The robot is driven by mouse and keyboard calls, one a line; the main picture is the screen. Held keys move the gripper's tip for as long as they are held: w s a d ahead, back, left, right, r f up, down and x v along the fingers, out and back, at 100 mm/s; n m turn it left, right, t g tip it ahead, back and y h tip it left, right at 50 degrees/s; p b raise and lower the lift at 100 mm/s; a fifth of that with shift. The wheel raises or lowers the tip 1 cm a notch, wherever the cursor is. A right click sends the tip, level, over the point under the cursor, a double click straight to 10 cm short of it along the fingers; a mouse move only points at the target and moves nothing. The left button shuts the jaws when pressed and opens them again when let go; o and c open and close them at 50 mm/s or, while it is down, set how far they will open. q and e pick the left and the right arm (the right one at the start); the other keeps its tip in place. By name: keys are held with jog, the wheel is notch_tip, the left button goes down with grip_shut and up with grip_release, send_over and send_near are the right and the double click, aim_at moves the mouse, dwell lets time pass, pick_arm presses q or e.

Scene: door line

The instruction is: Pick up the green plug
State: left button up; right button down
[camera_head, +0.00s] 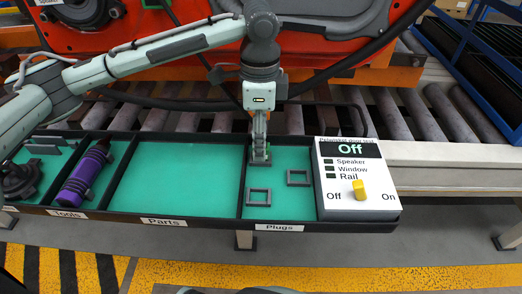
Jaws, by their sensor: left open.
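My left gripper (260,148) points straight down into the tray's Plugs compartment, near its back left corner. Its fingers are open and low over the green floor. A small dark grey piece (260,163) shows right at the fingertips; I cannot tell whether it is a plug or touches the fingers. No green plug stands out from the green floor, and the fingers hide part of that spot. Two grey square frames lie in the same compartment, a front one (258,197) and a right one (298,178). My right gripper is not in view.
The Parts compartment (175,180) is empty. A purple tool (87,172) lies in the Tools compartment. A white control box (357,178) with a yellow knob reads Off, right of the plugs. Behind are conveyor rollers (390,115) and a red door (180,40).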

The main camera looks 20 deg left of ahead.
pick_arm(q)
jog(key=shift+f, duration=0.75)
jog(key=shift+c, duration=0.6)
jog(key=c, duration=0.9)
